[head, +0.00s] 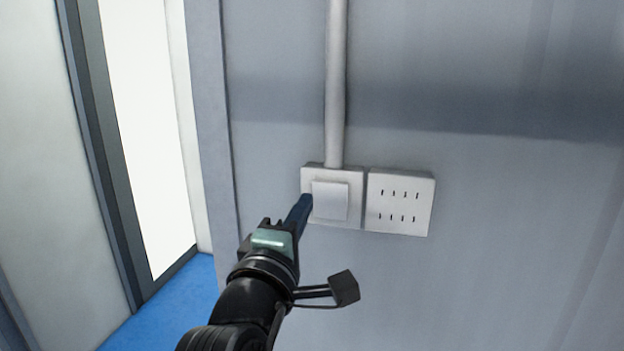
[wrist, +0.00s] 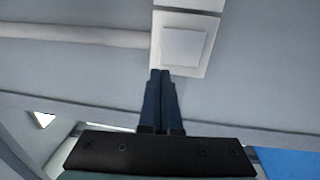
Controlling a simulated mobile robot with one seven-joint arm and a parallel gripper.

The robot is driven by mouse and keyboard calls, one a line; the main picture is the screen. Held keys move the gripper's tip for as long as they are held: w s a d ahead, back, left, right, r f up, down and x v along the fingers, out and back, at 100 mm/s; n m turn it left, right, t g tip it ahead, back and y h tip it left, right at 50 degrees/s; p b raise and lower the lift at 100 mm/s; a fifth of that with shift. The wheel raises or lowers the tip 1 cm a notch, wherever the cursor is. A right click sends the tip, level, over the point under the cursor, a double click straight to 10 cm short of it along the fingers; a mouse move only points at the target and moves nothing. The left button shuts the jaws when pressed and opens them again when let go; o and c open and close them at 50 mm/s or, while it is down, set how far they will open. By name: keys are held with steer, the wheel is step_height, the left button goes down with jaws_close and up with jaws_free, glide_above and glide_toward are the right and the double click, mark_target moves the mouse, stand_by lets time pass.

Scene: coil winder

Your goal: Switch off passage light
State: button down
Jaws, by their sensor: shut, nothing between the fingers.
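The light switch (head: 330,201) is a white square plate with one large rocker, mounted on the grey wall at the lower end of a vertical conduit. It also shows in the wrist view (wrist: 186,48), at the top middle. My gripper (head: 306,199) is shut and empty, with its dark blue fingertips at the left edge of the switch plate. In the wrist view the fingertips (wrist: 160,72) overlap the near corner of the plate. I cannot tell whether they touch it. I cannot tell which way the rocker is set.
A white socket plate (head: 400,203) with several slots sits right beside the switch. The white conduit (head: 336,80) runs up the wall from the switch. To the left are a wall edge, a bright door opening (head: 150,120) and blue floor (head: 175,305). The wall to the right is bare.

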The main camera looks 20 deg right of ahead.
mark_target(318, 178)
steer(key=p+x, duration=0.1)
steer(key=x, duration=0.3)
steer(key=shift+r+p, duration=0.1)
steer(key=shift+p, duration=0.2)
steer(key=shift+w+d, duration=0.4)
steer(key=shift+w, duration=0.15)
steer(key=shift+w+d+p, duration=0.15)
steer(key=shift+w+p, duration=0.1)
steer(key=shift+p, duration=0.05)
